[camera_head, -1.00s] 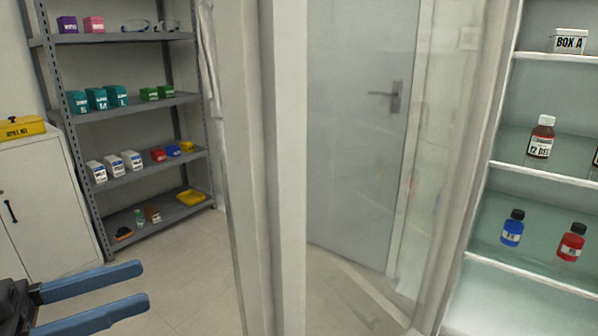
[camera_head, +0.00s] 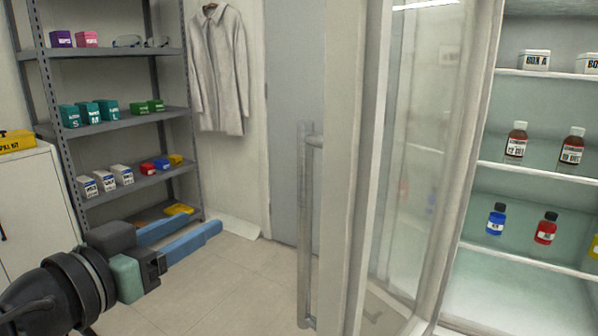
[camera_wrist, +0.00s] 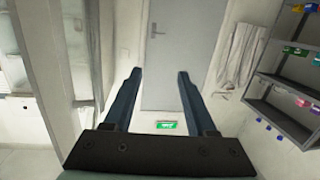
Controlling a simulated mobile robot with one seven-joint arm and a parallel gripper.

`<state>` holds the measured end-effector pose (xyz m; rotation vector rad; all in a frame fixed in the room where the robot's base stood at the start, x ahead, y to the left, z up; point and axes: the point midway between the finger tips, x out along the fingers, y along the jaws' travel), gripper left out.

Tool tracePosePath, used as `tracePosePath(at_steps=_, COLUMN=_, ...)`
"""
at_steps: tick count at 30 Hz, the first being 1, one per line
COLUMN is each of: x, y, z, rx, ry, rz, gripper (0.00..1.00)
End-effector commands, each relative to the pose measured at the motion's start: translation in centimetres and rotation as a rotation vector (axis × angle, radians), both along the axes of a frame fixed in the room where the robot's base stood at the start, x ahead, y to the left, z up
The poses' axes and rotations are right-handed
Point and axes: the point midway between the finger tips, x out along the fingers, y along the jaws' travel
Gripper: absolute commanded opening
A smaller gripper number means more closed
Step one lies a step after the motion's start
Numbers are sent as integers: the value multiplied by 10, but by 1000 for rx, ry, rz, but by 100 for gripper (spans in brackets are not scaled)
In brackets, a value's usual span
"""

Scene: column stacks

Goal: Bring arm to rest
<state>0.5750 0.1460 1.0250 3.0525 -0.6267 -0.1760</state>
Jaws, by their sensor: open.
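My gripper (camera_head: 180,236) is at the lower left of the head view, its two blue fingers apart and pointing away to the right. Nothing is between them. In the wrist view the open fingers (camera_wrist: 158,82) point toward a grey door (camera_wrist: 178,50), with clear space between them. The fingers overlap the lower part of the grey shelf rack in the head view, but I cannot tell the distance between them.
A glass-door cabinet (camera_head: 478,166) with bottles stands at right, its door (camera_head: 345,200) with a long handle (camera_head: 304,230) swung open. The grey rack (camera_head: 135,121) holds small boxes. A white coat (camera_head: 218,70) hangs behind. A white cupboard (camera_head: 32,205) stands at left. Middle floor (camera_head: 250,290) is clear.

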Motion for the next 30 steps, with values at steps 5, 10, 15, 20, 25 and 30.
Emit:
tracePosePath(at_steps=5, x=7, y=-59, z=72, rx=10, ry=-239, rz=226, gripper=57)
tracePosePath(at_steps=10, x=-51, y=-112, z=161, rx=-54, ry=-594, rz=350, gripper=57)
tracePosePath(at_steps=15, x=-144, y=-151, z=226, rx=-160, ry=-931, rz=379, gripper=57)
tracePosePath(at_steps=20, x=-138, y=-145, z=291, rx=-154, ry=-918, rz=391, gripper=57)
tracePosePath(at_steps=25, x=-137, y=-144, z=343, rx=-152, ry=-917, rz=392, gripper=57)
tracePosePath(at_steps=30, x=-137, y=-144, z=395, rx=-150, ry=-916, rz=394, gripper=57)
